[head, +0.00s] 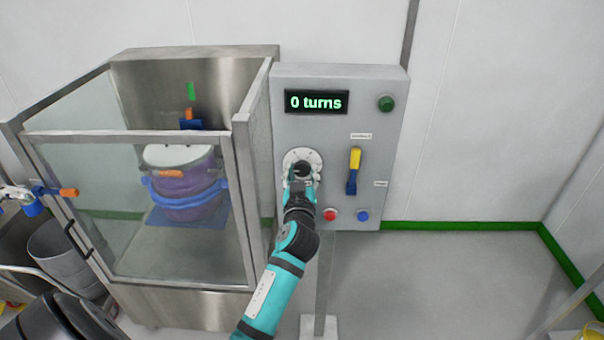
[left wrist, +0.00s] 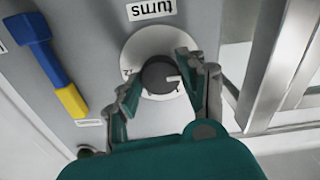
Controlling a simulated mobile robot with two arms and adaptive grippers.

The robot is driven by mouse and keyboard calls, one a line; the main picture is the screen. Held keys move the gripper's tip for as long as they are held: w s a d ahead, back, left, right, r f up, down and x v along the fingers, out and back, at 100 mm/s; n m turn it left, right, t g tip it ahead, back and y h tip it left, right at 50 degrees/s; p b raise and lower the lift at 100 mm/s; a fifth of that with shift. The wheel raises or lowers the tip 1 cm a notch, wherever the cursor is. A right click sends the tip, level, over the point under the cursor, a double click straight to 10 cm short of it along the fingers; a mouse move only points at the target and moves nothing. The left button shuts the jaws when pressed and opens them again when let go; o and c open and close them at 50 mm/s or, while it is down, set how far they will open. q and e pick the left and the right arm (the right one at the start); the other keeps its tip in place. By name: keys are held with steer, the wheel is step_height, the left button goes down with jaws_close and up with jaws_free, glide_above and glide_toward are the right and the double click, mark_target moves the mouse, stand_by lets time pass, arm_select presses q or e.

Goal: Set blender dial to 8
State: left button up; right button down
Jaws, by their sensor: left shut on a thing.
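The blender dial is a dark round knob (left wrist: 158,78) on a pale round scale plate (head: 291,157), mounted on the grey control panel (head: 335,125). A white pointer mark shows on the knob in the left wrist view; the number it points to is too small to read. My left gripper (head: 301,172) is at the dial and shut on the knob, with one finger on each side in the left wrist view (left wrist: 159,72). It hides much of the scale in the head view. The display (head: 316,102) above reads "0 turns". My right gripper is not in view.
A blue-and-yellow lever (head: 354,170) sits right of the dial. A green button (head: 386,103) is at the top right; red (head: 330,214) and blue (head: 363,215) buttons are below. A glass-fronted steel enclosure (head: 240,185) stands left, holding a purple drum (head: 188,187).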

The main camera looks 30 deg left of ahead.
arm_select(q)
steer(key=shift+c, duration=0.6)
steer(key=shift+m, duration=0.4)
steer(key=m, duration=0.4)
steer(key=shift+r+p, duration=0.1)
steer(key=shift+p, duration=0.2)
steer(key=m, duration=0.3)
steer(key=shift+m+p, duration=0.3)
steer(key=shift+p, duration=0.05)
steer(key=m+p, duration=0.1)
steer(key=m, duration=0.2)
steer(key=shift+m, duration=0.3)
steer(key=m+p, duration=0.2)
steer(key=m, duration=0.3)
steer(key=shift+r+m, duration=0.15)
steer(key=shift+m, duration=0.15)
steer(key=m+p, duration=0.1)
steer(key=m, duration=0.3)
steer(key=shift+p, duration=0.35)
steer(key=shift+m+p, duration=0.45)
steer(key=shift+m, duration=0.65)
